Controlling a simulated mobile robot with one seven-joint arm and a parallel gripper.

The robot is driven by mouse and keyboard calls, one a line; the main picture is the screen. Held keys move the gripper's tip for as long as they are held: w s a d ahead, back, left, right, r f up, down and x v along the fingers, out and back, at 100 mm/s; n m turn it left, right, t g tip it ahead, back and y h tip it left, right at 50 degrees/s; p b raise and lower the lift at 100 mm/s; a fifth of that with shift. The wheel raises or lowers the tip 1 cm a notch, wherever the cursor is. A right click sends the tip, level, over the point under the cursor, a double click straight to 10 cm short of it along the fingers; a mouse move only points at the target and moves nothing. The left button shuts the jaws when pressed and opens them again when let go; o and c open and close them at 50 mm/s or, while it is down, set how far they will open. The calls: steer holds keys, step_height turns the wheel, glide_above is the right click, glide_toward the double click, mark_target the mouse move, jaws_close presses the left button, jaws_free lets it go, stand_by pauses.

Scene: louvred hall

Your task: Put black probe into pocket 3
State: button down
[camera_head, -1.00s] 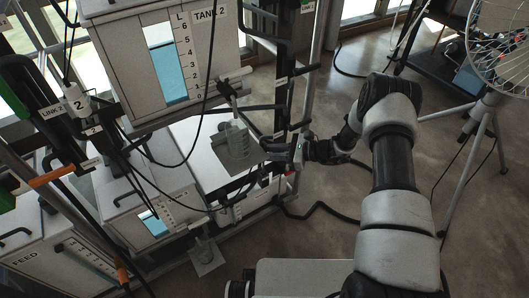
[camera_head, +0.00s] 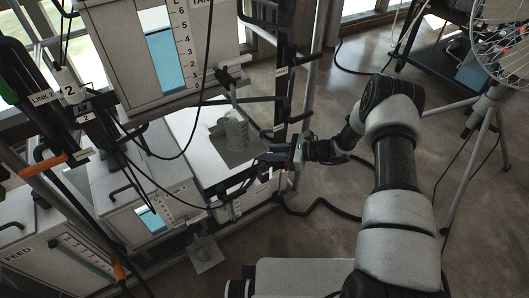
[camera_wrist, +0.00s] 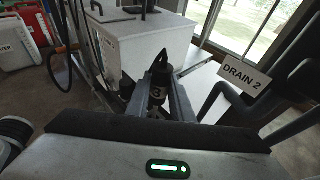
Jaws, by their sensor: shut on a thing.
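My gripper (camera_head: 266,160) reaches left from the arm's end, in front of the white cabinets below tank 2. In the wrist view its two grey fingers (camera_wrist: 158,108) are closed around a black cylinder, which I take to be the black probe (camera_wrist: 157,80). The cylinder has a pale 3 on its side and a dark cable at its top. Its lower end is hidden. I cannot make out pocket 3 with certainty in either view.
Tank 2 (camera_head: 112,60), with a level scale, stands above white cabinets (camera_head: 152,190). Cables and dark posts crowd this area. A DRAIN 2 sign (camera_wrist: 244,76) is on the right.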

steer(key=shift+f+b, duration=0.6)
steer(key=shift+f, duration=0.75)
steer(key=c, duration=1.5)
jaws_free()
steer(key=d+r+p, duration=0.1)
steer(key=r, duration=0.1)
steer(key=d+r+p, duration=0.1)
steer(key=s+d+r+p, duration=0.1)
steer(key=d+r, duration=0.1)
steer(key=shift+r, duration=0.35)
steer(key=p+v, duration=0.2)
steer(key=v, duration=1.5)
steer(key=shift+w+d, duration=0.1)
steer(key=shift+d, duration=0.1)
